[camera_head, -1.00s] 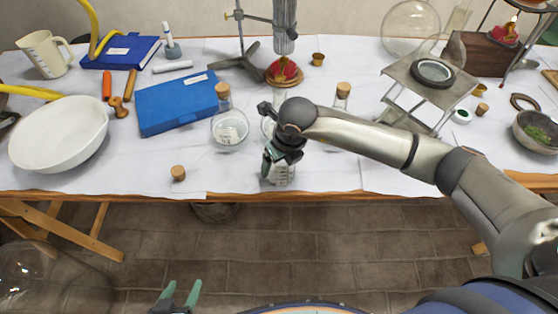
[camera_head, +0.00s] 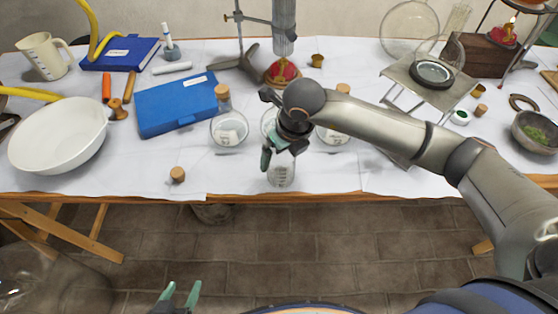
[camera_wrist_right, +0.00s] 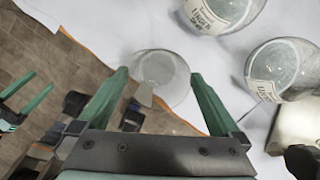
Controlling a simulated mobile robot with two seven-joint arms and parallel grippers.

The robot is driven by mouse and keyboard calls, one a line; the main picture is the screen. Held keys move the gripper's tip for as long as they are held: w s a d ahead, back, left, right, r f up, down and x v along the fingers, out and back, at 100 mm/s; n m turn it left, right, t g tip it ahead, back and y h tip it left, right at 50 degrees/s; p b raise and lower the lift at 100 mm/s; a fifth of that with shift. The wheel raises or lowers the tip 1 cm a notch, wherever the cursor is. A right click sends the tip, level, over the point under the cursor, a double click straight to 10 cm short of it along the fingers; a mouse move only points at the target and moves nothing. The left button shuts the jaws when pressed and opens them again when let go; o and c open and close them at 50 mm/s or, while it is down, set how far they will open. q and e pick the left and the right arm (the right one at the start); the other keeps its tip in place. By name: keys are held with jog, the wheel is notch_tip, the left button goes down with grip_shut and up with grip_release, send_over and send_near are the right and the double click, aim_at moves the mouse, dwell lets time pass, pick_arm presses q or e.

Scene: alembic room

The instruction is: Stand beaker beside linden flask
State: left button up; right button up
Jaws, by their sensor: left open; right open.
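The clear glass beaker (camera_head: 281,176) stands upright near the table's front edge; the right wrist view shows it from above (camera_wrist_right: 165,78). My right gripper (camera_head: 281,154) is open just above the beaker, its fingers apart on either side in the wrist view. Round-bottomed glass flasks with labels stand behind: a corked one at left (camera_head: 229,132), one mostly hidden by my right gripper, and one at right (camera_head: 333,136). Two labelled flasks show in the wrist view. I cannot tell surely which label reads linden. My left gripper (camera_head: 182,292) is open and empty at the bottom, off the table.
A loose cork (camera_head: 178,174) lies left of the beaker near the front edge. A blue case (camera_head: 178,104) and a white bowl (camera_head: 60,138) lie further left. A metal stand (camera_head: 420,78) is behind right. The tabletop between cork and beaker is clear.

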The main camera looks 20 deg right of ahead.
jog(key=v, duration=0.7)
